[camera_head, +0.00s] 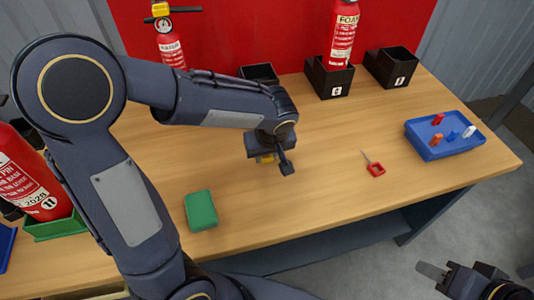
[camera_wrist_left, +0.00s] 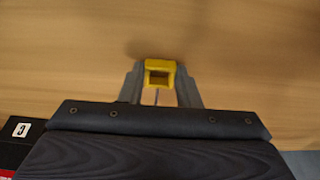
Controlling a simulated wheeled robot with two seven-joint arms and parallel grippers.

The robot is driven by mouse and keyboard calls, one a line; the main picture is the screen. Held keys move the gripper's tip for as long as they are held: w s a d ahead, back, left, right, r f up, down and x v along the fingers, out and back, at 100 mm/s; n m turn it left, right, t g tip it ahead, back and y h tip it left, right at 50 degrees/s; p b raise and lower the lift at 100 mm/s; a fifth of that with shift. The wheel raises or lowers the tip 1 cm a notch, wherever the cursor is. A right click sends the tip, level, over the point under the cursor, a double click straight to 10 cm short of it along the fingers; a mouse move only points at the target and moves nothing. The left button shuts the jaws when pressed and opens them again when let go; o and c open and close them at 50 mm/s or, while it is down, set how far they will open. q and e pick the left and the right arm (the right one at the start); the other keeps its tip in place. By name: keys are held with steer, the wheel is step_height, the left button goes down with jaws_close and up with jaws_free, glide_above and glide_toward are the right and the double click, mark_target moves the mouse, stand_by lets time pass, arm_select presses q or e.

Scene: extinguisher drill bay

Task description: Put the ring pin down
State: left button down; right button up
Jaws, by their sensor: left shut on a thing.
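My left gripper (camera_head: 268,160) is over the middle of the wooden table, its fingers pointing down. It is shut on a yellow ring pin (camera_wrist_left: 157,66), whose square ring sits between the two grey fingers in the left wrist view. A thin metal rod shows below the ring there. In the head view only a bit of yellow (camera_head: 266,158) shows beside the hand. I cannot tell whether it touches the wood. A second ring pin (camera_head: 377,170), red with a thin metal rod, lies on the table to the right. My right gripper (camera_head: 432,272) is at the lower right, off the table; its opening is unclear.
A green block (camera_head: 201,210) lies front left of the hand. A blue tray (camera_head: 437,152) with several small coloured pieces stands at the right. Black holders (camera_head: 392,67) line the back, one with a red FOAM extinguisher (camera_head: 343,38). The wood between hand and red pin is clear.

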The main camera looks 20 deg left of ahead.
arm_select(q)
steer(key=shift+f+b, duration=0.25)
steer(key=shift+b, duration=0.1)
steer(key=c, duration=1.1)
jaws_free()
steer(key=shift+r, duration=0.1)
